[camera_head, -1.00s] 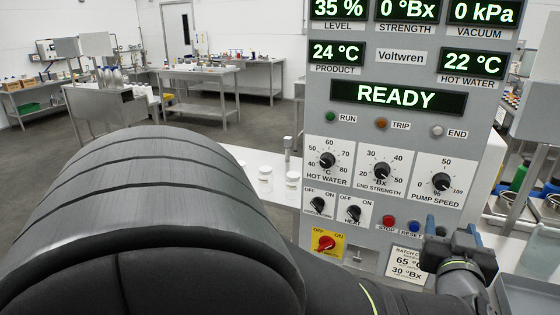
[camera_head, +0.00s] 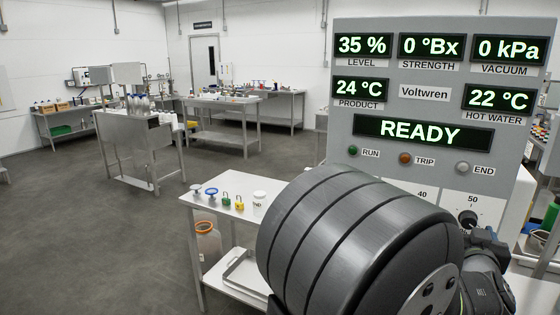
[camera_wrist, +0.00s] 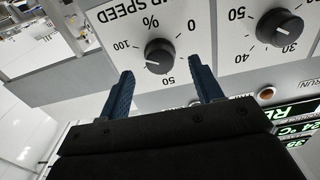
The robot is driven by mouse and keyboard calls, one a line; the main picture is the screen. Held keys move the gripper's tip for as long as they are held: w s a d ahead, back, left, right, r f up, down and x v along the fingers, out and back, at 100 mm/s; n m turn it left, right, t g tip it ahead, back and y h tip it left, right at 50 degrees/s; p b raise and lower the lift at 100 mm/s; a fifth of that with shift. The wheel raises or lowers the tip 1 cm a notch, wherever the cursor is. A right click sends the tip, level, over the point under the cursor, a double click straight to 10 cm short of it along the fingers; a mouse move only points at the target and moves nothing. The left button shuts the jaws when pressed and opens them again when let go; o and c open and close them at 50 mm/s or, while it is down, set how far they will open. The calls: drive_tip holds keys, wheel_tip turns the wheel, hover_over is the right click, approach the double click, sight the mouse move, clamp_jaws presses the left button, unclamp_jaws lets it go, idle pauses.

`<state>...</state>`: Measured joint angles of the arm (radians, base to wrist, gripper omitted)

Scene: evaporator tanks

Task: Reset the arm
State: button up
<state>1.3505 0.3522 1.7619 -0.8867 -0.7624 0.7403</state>
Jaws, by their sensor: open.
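My gripper (camera_wrist: 162,67) is open and empty in the wrist view, with its two dark blue fingers spread apart. The black pump speed knob (camera_wrist: 160,56) shows between and beyond the fingertips; I cannot tell how close they are to it. The strength knob (camera_wrist: 279,28) lies to its right, upside down in this view. In the head view my arm covers the lower panel, and the fingers cannot be made out. The grey control panel (camera_head: 345,105) stands upright, with its display (camera_head: 420,131) reading READY. The pump speed knob (camera_head: 468,217) shows just above my arm.
A white side table (camera_head: 190,204) left of my arm holds small valves, padlocks (camera_head: 226,203) and a white jar (camera_head: 259,198). An orange-rimmed container (camera_head: 207,243) stands below. Steel benches (camera_head: 222,104) stand farther back. The floor at left is clear.

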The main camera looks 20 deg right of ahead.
drive_tip(key=shift+x, duration=1.5)
drive_tip(key=v, duration=1.7)
drive_tip(key=w+d+n, duration=1.1)
drive_tip(key=w+n, duration=0.1)
drive_tip(key=n, duration=0.4)
drive_tip(key=shift+d, duration=0.4)
drive_tip(key=shift+w, duration=0.1)
